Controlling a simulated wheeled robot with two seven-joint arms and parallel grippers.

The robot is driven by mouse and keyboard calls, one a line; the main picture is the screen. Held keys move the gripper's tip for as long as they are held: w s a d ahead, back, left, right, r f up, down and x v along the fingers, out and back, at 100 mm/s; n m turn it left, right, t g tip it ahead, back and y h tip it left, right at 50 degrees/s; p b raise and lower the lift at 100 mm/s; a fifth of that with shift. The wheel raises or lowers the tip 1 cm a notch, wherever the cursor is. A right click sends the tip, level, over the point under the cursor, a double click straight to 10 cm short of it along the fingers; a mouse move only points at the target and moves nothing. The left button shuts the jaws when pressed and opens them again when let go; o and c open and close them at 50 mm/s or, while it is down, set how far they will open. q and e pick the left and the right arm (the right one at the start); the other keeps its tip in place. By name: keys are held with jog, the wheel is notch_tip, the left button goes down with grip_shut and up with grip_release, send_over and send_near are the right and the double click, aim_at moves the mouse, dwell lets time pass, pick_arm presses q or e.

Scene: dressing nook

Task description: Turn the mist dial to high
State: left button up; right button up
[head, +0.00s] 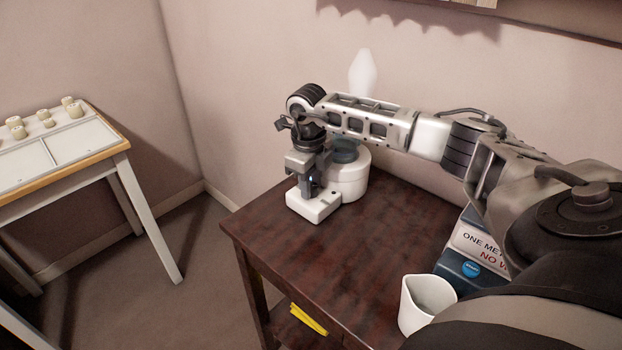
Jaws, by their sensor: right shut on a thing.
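A white humidifier (352,185) with a blue-grey top stands at the back left of the dark wooden table. A pale plume of mist (363,72) shows above it against the wall. A low white block (314,206) sits at its front left. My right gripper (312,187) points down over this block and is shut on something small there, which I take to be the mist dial. The fingers hide the dial, so its setting cannot be read. My right arm reaches in from the right and covers part of the humidifier. My left gripper is not in view.
A white jug (425,302) stands at the table's front right, beside a blue-and-white sign box (477,252) partly behind my arm. The middle of the dark table (350,250) is clear. Yellow items (308,318) lie on its lower shelf. Another table (75,165) with several small pots stands left.

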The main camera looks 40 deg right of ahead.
jog(key=m+p, duration=0.1)
jog(key=m, duration=0.3)
jog(key=shift+r+m, duration=0.15)
jog(key=shift+m, duration=0.15)
jog(key=shift+w+m+p, duration=0.1)
jog(key=shift+m+p, duration=0.65)
jog(key=shift+m, duration=1.25)
jog(key=o, duration=0.7)
notch_tip(320, 180, up, 16)
jog(key=shift+w+a+b, duration=0.2)
jog(key=shift+a+b, duration=0.1)
jog(key=shift+a, duration=0.1)
